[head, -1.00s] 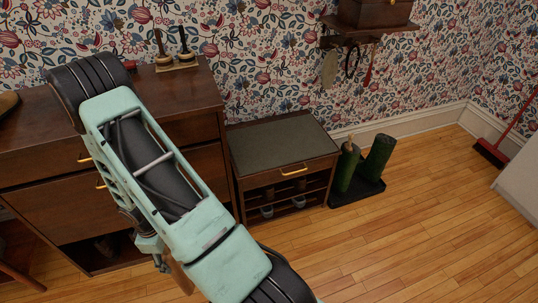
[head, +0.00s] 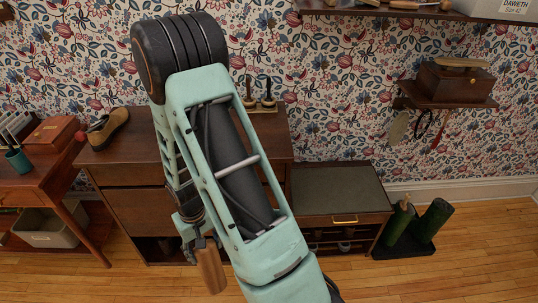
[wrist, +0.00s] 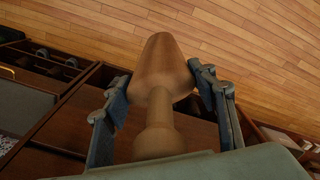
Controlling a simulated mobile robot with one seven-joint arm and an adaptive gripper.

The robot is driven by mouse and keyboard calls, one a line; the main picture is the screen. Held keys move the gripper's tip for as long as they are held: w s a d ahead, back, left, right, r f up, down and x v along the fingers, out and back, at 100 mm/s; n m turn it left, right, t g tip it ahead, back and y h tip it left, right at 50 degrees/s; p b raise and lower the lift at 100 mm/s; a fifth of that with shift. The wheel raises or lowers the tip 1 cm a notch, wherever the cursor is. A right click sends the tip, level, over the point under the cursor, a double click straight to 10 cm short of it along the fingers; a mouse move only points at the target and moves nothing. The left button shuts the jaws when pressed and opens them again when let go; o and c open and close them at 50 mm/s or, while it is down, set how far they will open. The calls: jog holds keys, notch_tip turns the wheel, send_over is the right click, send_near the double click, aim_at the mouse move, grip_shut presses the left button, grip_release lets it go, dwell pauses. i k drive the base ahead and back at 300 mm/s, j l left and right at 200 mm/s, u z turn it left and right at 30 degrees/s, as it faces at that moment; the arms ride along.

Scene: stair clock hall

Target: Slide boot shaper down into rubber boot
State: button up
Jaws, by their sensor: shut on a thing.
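My gripper (head: 203,238) is shut on a wooden boot shaper (head: 210,268), which hangs below it in front of the dresser. In the wrist view the shaper (wrist: 162,65) has a wide block and a narrower turned neck, with the gripper's fingers (wrist: 160,78) on either side. Two green rubber boots stand on a black tray (head: 406,248) on the floor at the right, well away from my gripper. The left boot (head: 397,223) has a light wooden piece sticking out of its top. The right boot (head: 434,221) leans; its inside is hidden.
A low cabinet (head: 338,190) with a grey-green top stands between the dresser (head: 131,172) and the boots. A wall shelf (head: 446,100) with a wooden box hangs above the boots. A side table (head: 38,192) stands at the left. The front floor at right is clear.

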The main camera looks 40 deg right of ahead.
aim_at(424, 229)
jog(key=k+l, duration=0.15)
jog(key=l, duration=0.35)
jog(key=k+l+z, duration=0.1)
jog(key=l, duration=0.4)
jog(key=k+l, duration=0.15)
jog(key=l, duration=0.35)
jog(key=k+l, duration=0.15)
jog(key=l, duration=0.35)
jog(key=k+l+z, duration=0.1)
jog(key=l, duration=0.4)
jog(key=k+l, duration=0.15)
jog(key=l, duration=0.35)
jog(key=k+l+z, duration=0.1)
jog(key=l, duration=0.45)
jog(key=k+l, duration=0.1)
jog(key=l, duration=0.4)
